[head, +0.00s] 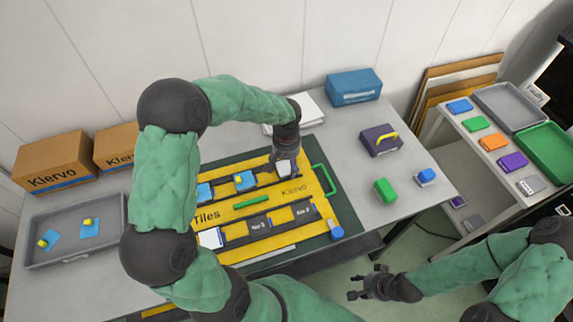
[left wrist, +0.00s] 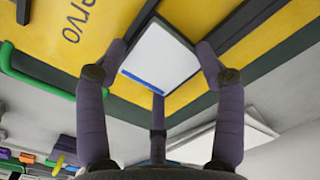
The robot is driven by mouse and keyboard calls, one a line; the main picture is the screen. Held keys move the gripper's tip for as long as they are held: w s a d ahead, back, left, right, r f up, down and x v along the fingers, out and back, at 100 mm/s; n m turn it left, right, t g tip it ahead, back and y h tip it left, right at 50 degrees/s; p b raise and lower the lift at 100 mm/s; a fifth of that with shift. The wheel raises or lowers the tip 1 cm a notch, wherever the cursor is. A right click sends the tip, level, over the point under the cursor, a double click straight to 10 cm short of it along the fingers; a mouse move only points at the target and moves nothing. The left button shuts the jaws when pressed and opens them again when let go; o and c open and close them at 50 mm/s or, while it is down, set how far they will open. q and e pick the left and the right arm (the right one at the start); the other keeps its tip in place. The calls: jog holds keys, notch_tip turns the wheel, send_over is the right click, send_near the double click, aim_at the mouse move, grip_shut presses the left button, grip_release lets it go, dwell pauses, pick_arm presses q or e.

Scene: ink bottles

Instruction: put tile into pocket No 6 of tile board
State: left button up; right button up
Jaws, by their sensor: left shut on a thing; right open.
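My left gripper (head: 278,166) is shut on a white tile (left wrist: 161,56) with a blue edge stripe. In the head view the tile (head: 284,168) is at the upper right part of the yellow tile board (head: 318,211); I cannot tell whether it touches the board. In the left wrist view the fingers grip it from both sides. Blue tiles with yellow knobs lie in the upper row. A white tile (head: 209,239) lies in the lower row, beside dark pockets (head: 259,223) with small labels. My arm hides the board's left part. My right gripper (head: 369,285) is open and empty, off the table.
A grey tray (head: 34,232) with two blue pieces is at left, near cartons (head: 52,163). A blue case (head: 354,87), purple box (head: 379,141) and green block (head: 385,190) stand right of the board. A side table (head: 470,140) holds trays and coloured blocks.

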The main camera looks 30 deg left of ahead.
aim_at(287, 167)
pick_arm(q)
jog(key=shift+f, duration=0.35)
jog(key=o, duration=1.2)
jog(key=shift+s, duration=0.1)
jog(key=shift+r, duration=0.15)
jog(key=shift+r, duration=0.2)
notch_tip(287, 167, up, 12)
jog(key=p, duration=0.3)
